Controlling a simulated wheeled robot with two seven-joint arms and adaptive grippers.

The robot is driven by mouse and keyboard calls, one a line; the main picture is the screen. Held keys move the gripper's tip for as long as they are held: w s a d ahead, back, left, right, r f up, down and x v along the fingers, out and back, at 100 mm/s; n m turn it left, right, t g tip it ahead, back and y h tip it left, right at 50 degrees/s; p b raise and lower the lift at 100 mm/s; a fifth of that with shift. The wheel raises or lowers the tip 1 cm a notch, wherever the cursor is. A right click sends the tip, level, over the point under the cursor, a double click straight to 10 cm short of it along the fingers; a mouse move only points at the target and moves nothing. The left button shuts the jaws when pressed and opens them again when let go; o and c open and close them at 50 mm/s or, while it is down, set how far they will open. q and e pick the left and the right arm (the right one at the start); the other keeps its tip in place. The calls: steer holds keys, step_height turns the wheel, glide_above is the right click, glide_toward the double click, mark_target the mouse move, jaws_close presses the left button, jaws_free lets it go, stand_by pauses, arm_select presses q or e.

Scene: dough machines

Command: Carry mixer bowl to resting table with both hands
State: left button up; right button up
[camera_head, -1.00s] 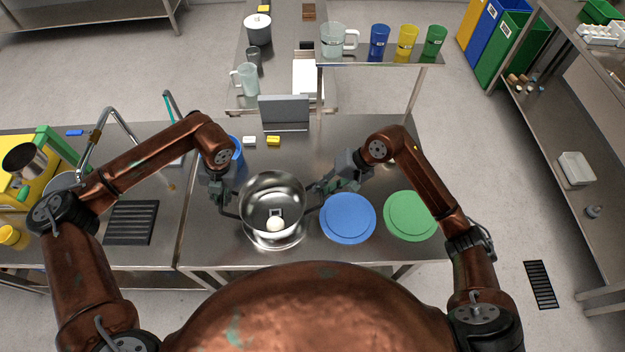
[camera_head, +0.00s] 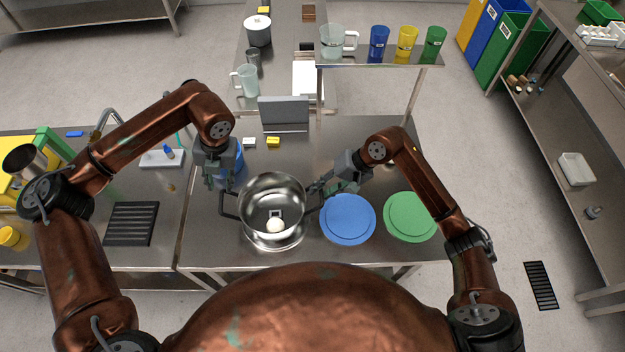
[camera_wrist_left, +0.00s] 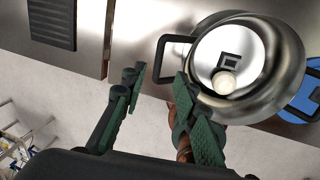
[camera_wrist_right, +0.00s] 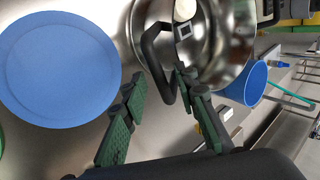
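The steel mixer bowl (camera_head: 258,190) stands on the steel table (camera_head: 300,160), with a pale dough ball (camera_head: 275,225) inside. Its black left handle (camera_head: 228,205) is free. My left gripper (camera_head: 221,180) is above and behind that handle. In the left wrist view its fingers (camera_wrist_left: 155,95) are apart and empty, with the handle (camera_wrist_left: 168,58) beyond them. My right gripper (camera_head: 325,188) is at the bowl's right handle. In the right wrist view its fingers (camera_wrist_right: 160,95) are apart, with the handle (camera_wrist_right: 158,60) reaching between their tips; contact is unclear.
A blue round lid (camera_head: 348,218) and a green one (camera_head: 410,216) lie right of the bowl. A blue cup (camera_head: 238,160) stands close behind my left gripper. A yellow block (camera_head: 273,141) lies further back. A shelf with cups (camera_head: 407,40) stands at the back right.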

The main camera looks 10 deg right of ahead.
arm_select(q)
steer(key=shift+s+d+r, duration=0.1)
steer(key=shift+d+r, duration=0.05)
steer(key=shift+r, duration=0.5)
steer(key=shift+d+r, duration=0.1)
steer(key=shift+r, duration=0.5)
arm_select(e)
steer(key=v, duration=1.2)
